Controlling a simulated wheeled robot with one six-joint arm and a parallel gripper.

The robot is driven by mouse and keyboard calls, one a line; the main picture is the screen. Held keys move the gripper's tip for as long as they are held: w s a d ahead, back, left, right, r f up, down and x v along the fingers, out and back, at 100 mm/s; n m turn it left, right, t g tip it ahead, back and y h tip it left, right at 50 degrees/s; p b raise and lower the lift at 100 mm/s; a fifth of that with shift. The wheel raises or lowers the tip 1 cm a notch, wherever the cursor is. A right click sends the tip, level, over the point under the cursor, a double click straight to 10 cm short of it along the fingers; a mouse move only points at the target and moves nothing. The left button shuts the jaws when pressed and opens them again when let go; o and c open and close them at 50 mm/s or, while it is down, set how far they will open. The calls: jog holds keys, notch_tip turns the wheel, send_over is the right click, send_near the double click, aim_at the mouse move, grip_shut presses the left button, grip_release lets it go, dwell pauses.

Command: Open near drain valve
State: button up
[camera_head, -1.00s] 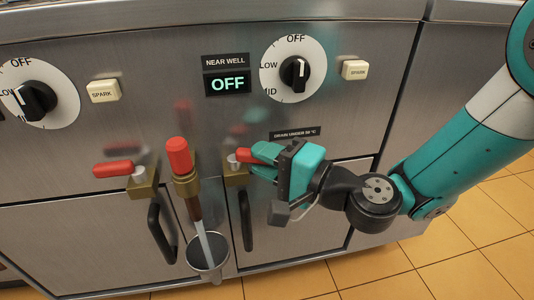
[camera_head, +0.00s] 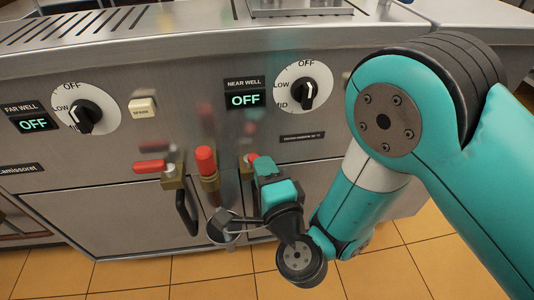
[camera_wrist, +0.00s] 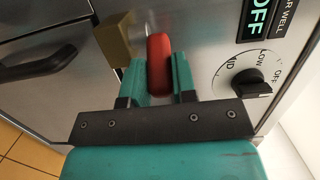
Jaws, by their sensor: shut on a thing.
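The near drain valve has a brass body (camera_head: 244,168) on the steel front below the near well panel, with a red handle (camera_head: 251,158). My gripper (camera_head: 262,163) covers much of this handle in the head view and reaches it from below. In the wrist view, the red handle (camera_wrist: 159,62) lies between my two teal fingers (camera_wrist: 160,76), shut on it. The brass block (camera_wrist: 114,40) is just to its left. The handle's exact angle is hard to tell.
The near well display (camera_head: 245,100) reads OFF beside its knob (camera_head: 303,90). To the left are an upright red-topped brass fitting (camera_head: 206,160), another red-handled valve (camera_head: 150,166) and a black door handle (camera_head: 186,215).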

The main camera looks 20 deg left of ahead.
jog(key=shift+s+p, duration=0.15)
jog(key=shift+p, duration=0.2)
jog(key=o, duration=0.9)
